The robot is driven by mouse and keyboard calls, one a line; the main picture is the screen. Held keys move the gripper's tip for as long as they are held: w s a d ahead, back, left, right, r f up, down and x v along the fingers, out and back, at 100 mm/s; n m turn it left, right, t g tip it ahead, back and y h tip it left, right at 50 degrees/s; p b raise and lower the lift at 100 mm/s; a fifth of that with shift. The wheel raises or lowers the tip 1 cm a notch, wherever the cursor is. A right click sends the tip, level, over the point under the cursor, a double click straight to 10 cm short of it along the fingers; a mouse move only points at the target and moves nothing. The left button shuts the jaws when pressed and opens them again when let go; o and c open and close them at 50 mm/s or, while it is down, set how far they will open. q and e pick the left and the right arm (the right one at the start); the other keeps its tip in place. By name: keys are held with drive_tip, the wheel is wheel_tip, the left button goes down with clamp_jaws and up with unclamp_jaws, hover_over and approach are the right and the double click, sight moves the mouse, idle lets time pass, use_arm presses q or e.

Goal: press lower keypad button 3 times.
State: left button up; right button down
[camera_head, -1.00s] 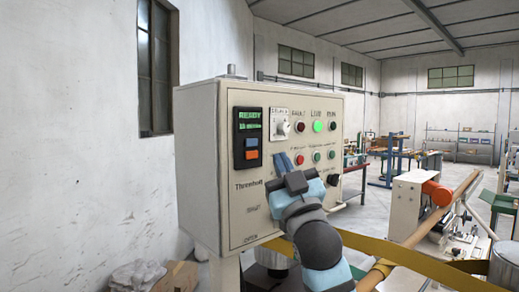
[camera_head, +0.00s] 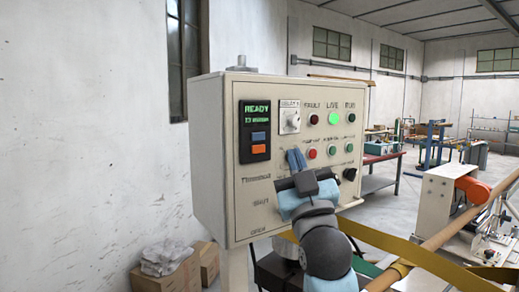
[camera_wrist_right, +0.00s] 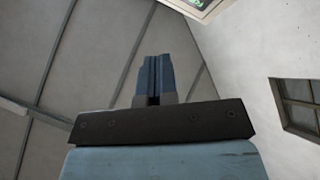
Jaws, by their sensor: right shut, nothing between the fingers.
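The keypad (camera_head: 255,131) is a black module on the left of the cream control box's front. It has a green-lit display reading READY on top, a blue upper button (camera_head: 258,137) and an orange lower button (camera_head: 259,149). My right gripper (camera_head: 296,158) is shut and empty, its blue fingers pointing up, to the right of the orange button and slightly lower. In the head view it appears apart from the keypad; its distance from the panel face is unclear. The shut fingers also show in the right wrist view (camera_wrist_right: 153,62). My left gripper is out of view.
The control box (camera_head: 211,160) also carries a selector knob (camera_head: 290,118), a lit green lamp (camera_head: 333,118), several red and green buttons and a black knob (camera_head: 349,174). My right arm covers its lower right part. Cardboard boxes (camera_head: 170,275) lie on the floor at left.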

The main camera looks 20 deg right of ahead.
drive_tip(key=shift+w, duration=0.15)
drive_tip(key=b, duration=0.1)
approach(260, 137)
wheel_tip(260, 137, up, 4)
drive_tip(key=w+d, duration=0.1)
drive_tip(key=w, duration=0.1)
drive_tip(key=shift+w, duration=0.5)
idle(1.6)
drive_tip(key=shift+w, duration=0.4)
drive_tip(key=shift+w+a, duration=0.1)
drive_tip(key=shift+w, duration=0.3)
idle(0.5)
drive_tip(key=shift+s, duration=0.85)
